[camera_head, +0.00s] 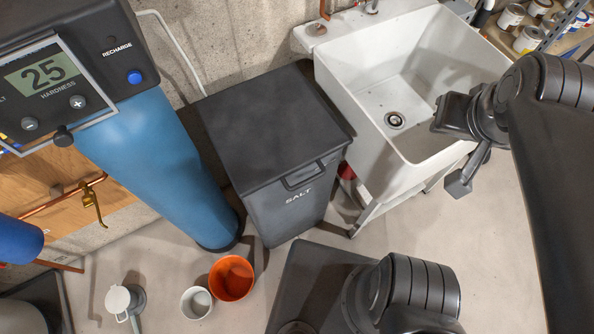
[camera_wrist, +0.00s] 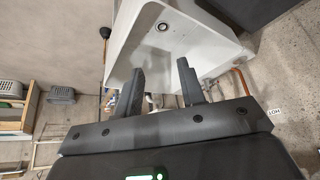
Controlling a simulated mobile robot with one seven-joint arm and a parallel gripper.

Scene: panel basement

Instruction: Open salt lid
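The salt bin is a dark grey box with a SALT label (camera_head: 298,196) on its front, standing left of the sink in the head view. Its flat salt lid (camera_head: 272,125) lies shut on top, with a handle recess (camera_head: 311,174) at the front edge. My gripper (camera_head: 454,152) is up at the right, over the sink's front right side and well apart from the lid. In the wrist view my gripper (camera_wrist: 163,84) has its two fingers spread with nothing between them. A dark surface at the top right there may be the bin; I cannot tell.
The white sink (camera_head: 352,75) stands right of the bin. A blue softener tank (camera_head: 155,165) with a control panel (camera_head: 55,85) stands at its left. An orange bucket (camera_head: 232,278), a white cup (camera_head: 196,302) and a white-lidded jug (camera_head: 118,299) are on the floor in front.

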